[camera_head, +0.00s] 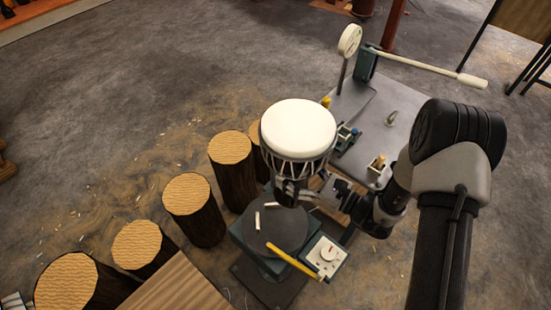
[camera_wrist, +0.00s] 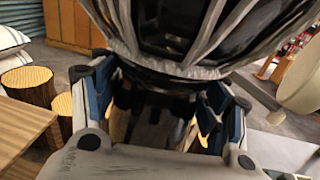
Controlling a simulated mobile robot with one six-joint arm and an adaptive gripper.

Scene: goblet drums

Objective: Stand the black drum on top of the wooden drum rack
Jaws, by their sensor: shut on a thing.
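The black drum (camera_head: 298,132) has a white head and pale rope lacing. It is upright above the round grey plate of a bench machine; I cannot tell whether its foot touches the plate. My gripper (camera_head: 290,190) is shut on its narrow lower part from the right. In the wrist view the drum's laced bowl (camera_wrist: 190,30) fills the top, with its stem between my fingers (camera_wrist: 160,115). A flat wooden top (camera_head: 178,288) shows at the bottom edge of the head view. I cannot tell whether it is the wooden drum rack.
Several upright logs (camera_head: 193,208) stand left of the machine. The machine's round plate (camera_head: 272,232) carries small white pieces, with a yellow bar (camera_head: 295,262) in front. A machine with a long lever (camera_head: 430,68) stands behind. A wooden cabinet (camera_wrist: 75,25) shows in the wrist view. Floor at left is open.

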